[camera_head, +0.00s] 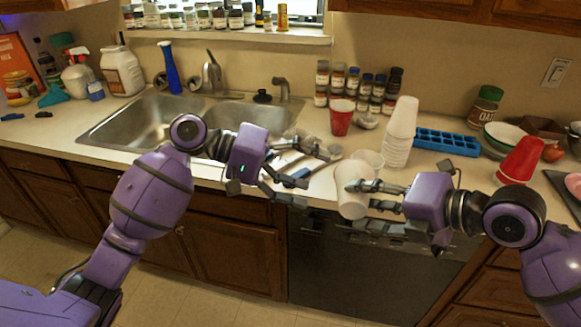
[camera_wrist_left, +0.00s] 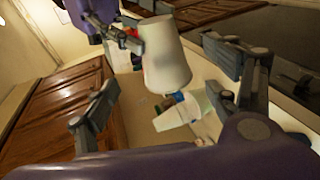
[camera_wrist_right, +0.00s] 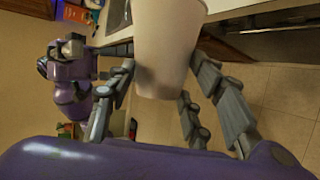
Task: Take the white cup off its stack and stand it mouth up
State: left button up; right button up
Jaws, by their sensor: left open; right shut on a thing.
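A white cup (camera_head: 352,199) is held in my right gripper (camera_head: 364,194), in front of the counter edge. Its wider end looks uppermost in the head view, though the fingers cover part of it. The cup also shows in the left wrist view (camera_wrist_left: 167,62) and, large between the fingers, in the right wrist view (camera_wrist_right: 167,45). A stack of white cups (camera_head: 399,135) stands narrow end up on the counter behind. My left gripper (camera_head: 316,176) is open and empty, just left of the held cup, with its fingers toward it.
A whitish round container (camera_head: 370,158) stands on the counter behind the held cup. A red cup (camera_head: 341,117), spice jars (camera_head: 336,84), a blue ice tray (camera_head: 448,141) and a tilted red cup (camera_head: 521,160) surround the stack. The sink (camera_head: 135,122) is left.

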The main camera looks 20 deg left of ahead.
aim_at(339, 184)
pick_arm(q)
jog(key=x, duration=0.7)
jog(key=shift+c, duration=0.3)
jog(key=shift+d, duration=0.1)
jog(key=c, duration=1.2)
jog(key=shift+c, duration=0.6)
pick_arm(e)
jog(key=o, duration=0.8)
